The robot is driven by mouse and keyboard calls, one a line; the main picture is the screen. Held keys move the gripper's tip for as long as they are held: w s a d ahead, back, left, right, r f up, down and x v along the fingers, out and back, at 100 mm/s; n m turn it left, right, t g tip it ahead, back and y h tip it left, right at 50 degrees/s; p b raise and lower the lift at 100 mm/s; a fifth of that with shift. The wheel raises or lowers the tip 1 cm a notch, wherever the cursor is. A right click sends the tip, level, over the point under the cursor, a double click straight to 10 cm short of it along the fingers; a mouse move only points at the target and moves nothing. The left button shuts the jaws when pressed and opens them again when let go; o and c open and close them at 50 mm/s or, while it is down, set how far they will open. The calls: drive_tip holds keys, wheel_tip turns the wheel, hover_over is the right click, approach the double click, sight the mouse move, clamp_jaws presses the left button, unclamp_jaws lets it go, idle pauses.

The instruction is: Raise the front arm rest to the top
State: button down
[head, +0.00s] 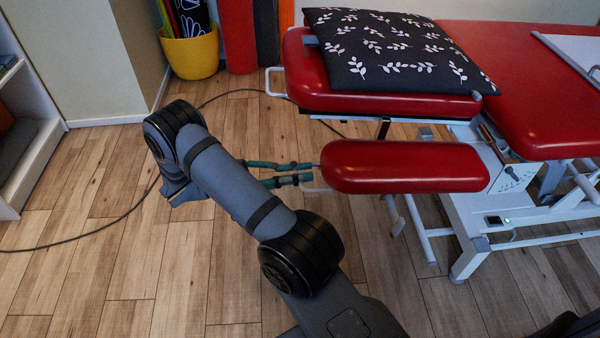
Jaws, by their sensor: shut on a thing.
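The front arm rest (405,168) is a long red padded cushion at the near side of the treatment table (560,118). It lies roughly level, lower than the table's red top. My gripper (310,173) is at the left end of the arm rest, its green fingers pointing right. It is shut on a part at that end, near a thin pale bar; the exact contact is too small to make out. A white bracket (497,165) with dark markings stands at the arm rest's right end.
A black leaf-patterned pillow (395,52) lies on the red head section (310,75), above and behind the arm rest. A white side handle (271,84) sticks out left. A yellow bin (191,54) and a shelf (40,150) stand left. A cable (85,232) crosses the wooden floor.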

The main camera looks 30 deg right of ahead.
idle(0.5)
wheel_tip(320, 180, up, 11)
drive_tip(key=d+p, duration=0.1)
drive_tip(key=p, duration=1.1)
drive_tip(key=shift+s+f, duration=0.1)
drive_tip(key=c, duration=1.8)
unclamp_jaws()
drive_tip(key=shift+s, duration=0.1)
drive_tip(key=shift+o, duration=0.2)
drive_tip(key=shift+a, duration=0.1)
drive_tip(key=v, duration=1.1)
drive_tip(key=shift+a, duration=0.4)
